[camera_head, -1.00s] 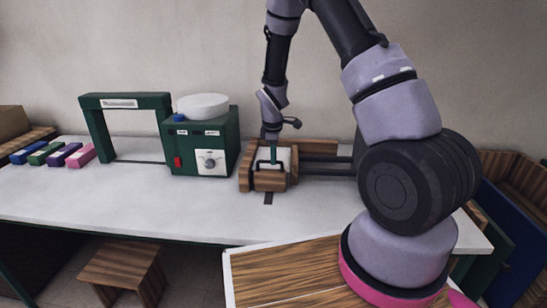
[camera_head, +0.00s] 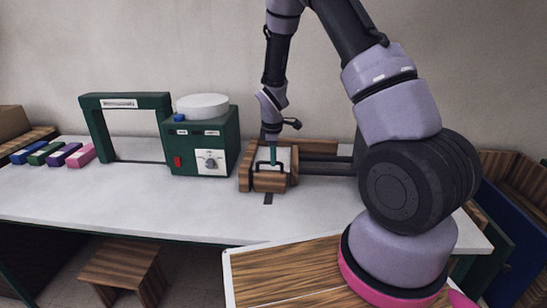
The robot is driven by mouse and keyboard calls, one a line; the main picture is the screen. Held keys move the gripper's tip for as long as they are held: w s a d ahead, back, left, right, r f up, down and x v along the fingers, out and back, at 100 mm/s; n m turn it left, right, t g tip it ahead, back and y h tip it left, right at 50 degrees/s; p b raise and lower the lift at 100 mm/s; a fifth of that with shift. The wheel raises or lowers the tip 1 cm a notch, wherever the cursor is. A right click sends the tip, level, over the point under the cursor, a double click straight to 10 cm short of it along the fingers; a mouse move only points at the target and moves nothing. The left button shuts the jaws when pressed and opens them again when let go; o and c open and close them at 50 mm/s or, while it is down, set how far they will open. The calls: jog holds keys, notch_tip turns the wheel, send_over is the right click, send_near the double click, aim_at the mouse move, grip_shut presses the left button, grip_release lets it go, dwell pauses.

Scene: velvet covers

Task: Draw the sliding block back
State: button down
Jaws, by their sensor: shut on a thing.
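The sliding block (camera_head: 270,181) is a wooden block at the front of a wooden frame with raised side rails (camera_head: 246,172), on the white table. A white surface (camera_head: 284,157) shows inside the frame, behind the block. My gripper (camera_head: 273,162) points straight down from above and is shut on a thin dark green upright part at the block's rear edge. The fingertips are small in this view, and the exact contact is partly hidden.
A green machine (camera_head: 203,147) with a dial and white round top stands left of the frame. A green arch (camera_head: 125,101) and several coloured blocks (camera_head: 52,153) are farther left. Dark rails (camera_head: 327,165) run right, behind my arm. The table front (camera_head: 150,205) is clear.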

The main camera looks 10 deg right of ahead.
jog(key=s+a, duration=0.2)
jog(key=s, duration=0.4)
jog(key=shift+s, duration=0.15)
jog(key=c, duration=0.8)
grip_release()
jog(key=shift+s, duration=0.1)
jog(key=shift+c, duration=0.2)
jog(key=shift+r, duration=0.1)
notch_tip(320, 180, up, 10)
jog(key=s, duration=0.2)
jog(key=shift+a+r, duration=0.2)
jog(key=shift+a, duration=0.15)
